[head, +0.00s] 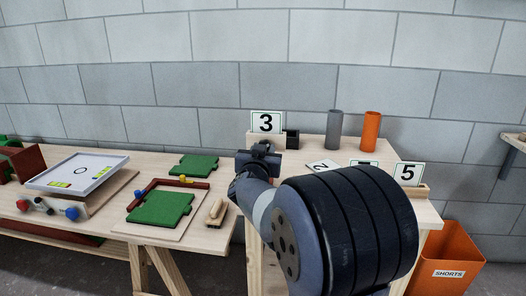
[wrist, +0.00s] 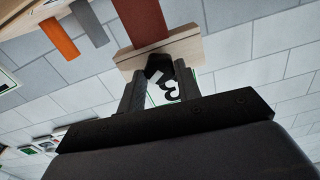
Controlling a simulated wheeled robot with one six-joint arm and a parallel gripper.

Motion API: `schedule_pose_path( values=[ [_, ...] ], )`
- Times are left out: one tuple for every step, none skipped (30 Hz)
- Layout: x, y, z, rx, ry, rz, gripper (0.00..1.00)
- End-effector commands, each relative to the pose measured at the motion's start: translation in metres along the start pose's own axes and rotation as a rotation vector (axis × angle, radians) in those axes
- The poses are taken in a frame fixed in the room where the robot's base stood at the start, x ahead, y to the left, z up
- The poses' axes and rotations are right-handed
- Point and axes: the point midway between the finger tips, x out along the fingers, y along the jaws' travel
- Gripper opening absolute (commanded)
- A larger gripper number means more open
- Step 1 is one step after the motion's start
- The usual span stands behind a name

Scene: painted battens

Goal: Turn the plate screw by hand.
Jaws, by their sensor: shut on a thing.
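My gripper (head: 262,154) is at the left end of the right-hand bench, just in front of the number 3 card (head: 266,122). In the wrist view my gripper (wrist: 161,76) has its two fingers on either side of a small dark knob, which looks like the plate screw (wrist: 158,63). The fingers are shut on it. Behind it is a pale wooden block (wrist: 190,50) with a red-brown batten (wrist: 143,18) running up from it. The head view hides the screw behind my gripper and arm.
A grey cylinder (head: 335,123) and an orange cylinder (head: 371,125) stand at the back of the bench. A number 5 card (head: 408,173) is at right, above an orange bin (head: 452,258). The left table holds green plates (head: 160,208), a white tray (head: 80,172) and a wooden-handled brush (head: 215,212).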

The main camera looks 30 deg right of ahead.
Motion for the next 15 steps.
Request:
schedule_pose_path(
  values=[
    [0.0000, 0.0000, 0.0010, 0.046, -0.001, 0.000, 0.10],
    [0.0000, 0.0001, 0.0012, 0.074, -0.001, 0.000, 0.10],
    [0.0000, 0.0001, 0.0013, 0.113, -0.001, -0.001, 0.10],
    [0.0000, 0.0001, 0.0014, 0.141, -0.001, -0.001, 0.10],
    [0.0000, 0.0001, 0.0015, 0.169, -0.001, -0.001, 0.10],
    [-0.0001, 0.0001, 0.0016, 0.208, -0.001, -0.001, 0.10],
    [-0.0001, 0.0001, 0.0017, 0.236, -0.001, -0.001, 0.10],
    [-0.0001, 0.0001, 0.0018, 0.264, -0.001, -0.001, 0.10],
    [-0.0001, 0.0002, 0.0019, 0.302, -0.001, -0.001, 0.10],
    [-0.0001, 0.0002, 0.0021, 0.330, -0.002, -0.001, 0.10],
    [-0.0001, 0.0003, 0.0022, 0.360, -0.002, -0.001, 0.10],
    [-0.0001, 0.0003, 0.0024, 0.398, -0.002, -0.001, 0.10],
    [-0.0001, 0.0004, 0.0025, 0.427, -0.002, 0.000, 0.10],
    [0.0000, 0.0004, 0.0025, 0.455, -0.002, 0.000, 0.10],
    [0.0000, 0.0005, 0.0026, 0.493, -0.001, 0.000, 0.10]
  ],
)
